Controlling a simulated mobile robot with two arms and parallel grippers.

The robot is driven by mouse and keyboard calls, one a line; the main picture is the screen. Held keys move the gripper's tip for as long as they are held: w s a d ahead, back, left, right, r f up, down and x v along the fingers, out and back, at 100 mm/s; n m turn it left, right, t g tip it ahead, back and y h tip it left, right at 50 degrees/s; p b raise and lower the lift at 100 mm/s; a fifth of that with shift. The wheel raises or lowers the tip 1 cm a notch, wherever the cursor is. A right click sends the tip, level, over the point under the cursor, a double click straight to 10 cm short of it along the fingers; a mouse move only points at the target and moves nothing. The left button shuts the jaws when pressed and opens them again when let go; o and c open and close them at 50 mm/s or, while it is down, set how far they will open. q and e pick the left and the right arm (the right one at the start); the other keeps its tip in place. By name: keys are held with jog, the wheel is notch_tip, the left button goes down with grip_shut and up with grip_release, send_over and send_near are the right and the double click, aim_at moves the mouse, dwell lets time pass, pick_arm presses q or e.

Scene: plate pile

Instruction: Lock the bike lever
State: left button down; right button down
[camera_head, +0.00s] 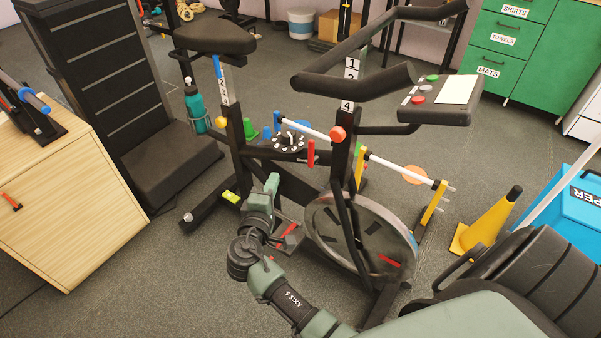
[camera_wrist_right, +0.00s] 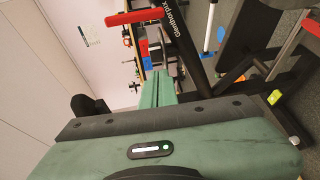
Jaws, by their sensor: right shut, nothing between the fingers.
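The exercise bike (camera_head: 234,135) stands upright in the middle of the head view. A short red lever (camera_head: 311,153) hangs upright at the bike's middle, beside the black dial panel. A red bar (camera_wrist_right: 135,17), perhaps this lever, shows at the top of the right wrist view; I cannot tell for sure. My right gripper (camera_head: 272,182) is shut and empty, low by the bike's frame, left of and below the red lever and apart from it. In the wrist view its closed fingers (camera_wrist_right: 158,82) point toward the frame. My left gripper is not in view.
A red round knob (camera_head: 338,133) and a yellow knob (camera_head: 221,122) sit on the bike. The flywheel (camera_head: 325,235) and a red pedal (camera_head: 290,229) are close to my right arm. A yellow cone (camera_head: 487,222) stands right; a wooden cabinet (camera_head: 70,200) stands left.

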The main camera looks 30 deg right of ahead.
aim_at(314, 151)
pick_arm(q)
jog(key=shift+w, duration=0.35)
pick_arm(e)
jog(key=shift+m+h, duration=0.5)
jog(key=shift+h, duration=0.4)
jog(key=r, duration=0.3)
jog(key=d+r, duration=0.1)
jog(key=shift+s+r, duration=0.25)
jog(key=shift+s, duration=0.05)
jog(key=shift+d, duration=0.1)
